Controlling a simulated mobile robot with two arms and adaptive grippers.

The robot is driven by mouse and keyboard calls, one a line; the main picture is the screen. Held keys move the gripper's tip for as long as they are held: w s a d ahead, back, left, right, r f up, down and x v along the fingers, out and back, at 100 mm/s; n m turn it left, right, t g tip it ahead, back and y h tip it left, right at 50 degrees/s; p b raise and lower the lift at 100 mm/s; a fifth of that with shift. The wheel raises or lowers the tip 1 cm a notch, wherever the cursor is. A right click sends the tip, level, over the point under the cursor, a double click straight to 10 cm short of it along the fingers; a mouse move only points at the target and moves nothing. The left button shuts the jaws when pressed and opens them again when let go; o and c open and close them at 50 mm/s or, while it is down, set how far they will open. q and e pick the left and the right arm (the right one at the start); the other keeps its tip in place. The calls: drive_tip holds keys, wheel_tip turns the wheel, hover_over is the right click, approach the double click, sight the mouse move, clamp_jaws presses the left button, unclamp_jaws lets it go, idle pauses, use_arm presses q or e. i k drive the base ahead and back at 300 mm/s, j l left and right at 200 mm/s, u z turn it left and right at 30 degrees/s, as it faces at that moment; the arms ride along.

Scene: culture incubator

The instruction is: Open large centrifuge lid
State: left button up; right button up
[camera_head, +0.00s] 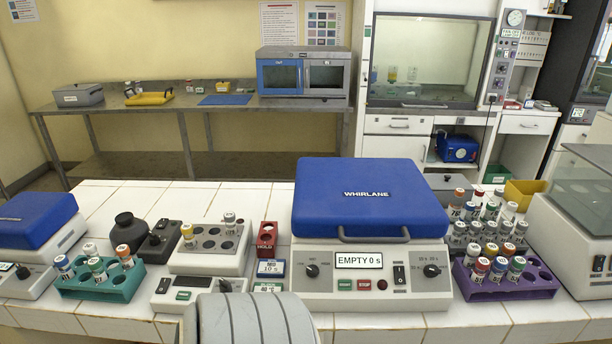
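The large centrifuge (372,274) stands on the white tiled bench in the middle of the view. Its blue lid (366,190), marked WHIRLANE, is down and looks closed. A thin dark handle (373,239) runs along the lid's front edge, above the control panel. The display (358,260) reads EMPTY 0 s. A rounded grey part, apparently of my own body, shows at the bottom edge, left of the centrifuge and apart from the handle. No gripper fingers show in this view.
A purple rack (506,284) and a grey rack of tubes stand close on the right. A red HOLD block (267,239) and a vortex-like device (205,262) stand on the left. A smaller blue-lidded machine (36,219) is at far left. Bare tiles lie behind the left devices.

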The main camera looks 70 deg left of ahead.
sight(352, 201)
drive_tip(key=j+u, duration=0.1)
drive_tip(key=u, duration=1.8)
drive_tip(key=k+z, duration=0.1)
